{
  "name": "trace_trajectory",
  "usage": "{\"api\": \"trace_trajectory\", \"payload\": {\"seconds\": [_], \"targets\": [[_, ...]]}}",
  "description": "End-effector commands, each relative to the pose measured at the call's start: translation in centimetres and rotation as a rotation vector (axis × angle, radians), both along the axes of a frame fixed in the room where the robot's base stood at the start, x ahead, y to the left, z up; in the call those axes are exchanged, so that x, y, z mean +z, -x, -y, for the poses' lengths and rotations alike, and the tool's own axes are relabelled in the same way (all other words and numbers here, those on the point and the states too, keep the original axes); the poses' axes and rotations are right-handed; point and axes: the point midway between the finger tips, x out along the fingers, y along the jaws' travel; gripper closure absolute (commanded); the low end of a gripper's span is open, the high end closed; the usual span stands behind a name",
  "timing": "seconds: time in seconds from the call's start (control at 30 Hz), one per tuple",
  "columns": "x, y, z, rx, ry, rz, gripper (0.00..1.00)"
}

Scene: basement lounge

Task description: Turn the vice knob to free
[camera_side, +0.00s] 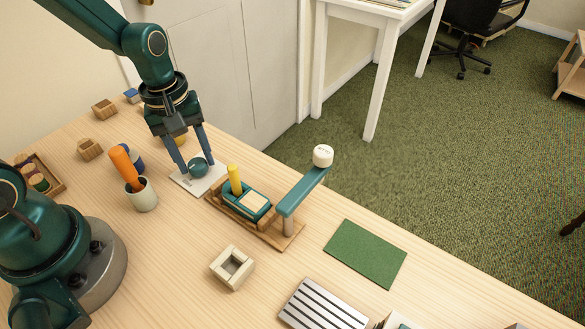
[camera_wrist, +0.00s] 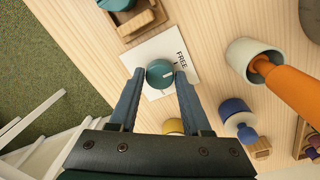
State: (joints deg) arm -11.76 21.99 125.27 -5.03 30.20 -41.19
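The teal round knob (camera_side: 199,168) sits on a white plate (camera_side: 186,183) near the table's back edge. The plate (camera_wrist: 150,47) bears the printed word FREE to the knob's upper right; other lettering is partly hidden by a finger. My gripper (camera_side: 197,168) points down over the plate, with one finger on each side of the knob. In the wrist view my gripper (camera_wrist: 158,77) is open, with narrow gaps between fingertips and knob. I cannot tell whether either finger touches it.
A pale cup (camera_side: 143,196) with an orange-handled tool stands at left. A green mat (camera_side: 366,254) lies at right.

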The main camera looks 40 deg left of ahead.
Motion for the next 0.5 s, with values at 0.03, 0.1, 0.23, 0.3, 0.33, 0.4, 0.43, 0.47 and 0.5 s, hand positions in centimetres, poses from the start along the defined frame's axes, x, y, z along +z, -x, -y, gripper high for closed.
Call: {"api": "trace_trajectory", "payload": {"seconds": [0.03, 0.1, 0.23, 0.3, 0.33, 0.4, 0.43, 0.47, 0.5], "targets": [[0.0, -0.1, 0.0, 0.001, 0.0, 0.002, 0.31], [0.0, 0.0, 0.0, 0.001, 0.0, 0.001, 0.24], [0.0, 0.0, 0.0, 0.0, 0.0, 0.0, 0.24], [0.0, 0.0, 0.0, -0.001, 0.0, 0.0, 0.24], [0.0, 0.0, 0.0, -0.001, 0.0, 0.0, 0.24], [0.2, 0.0, 0.0, -0.001, 0.0, 0.001, 0.24], [0.4, 0.0, 0.0, -0.001, 0.0, 0.001, 0.24], [0.6, 0.0, 0.0, -0.001, -0.001, 0.003, 0.24], [1.1, -0.1, -0.1, -0.001, -0.001, 0.006, 0.24]]}}
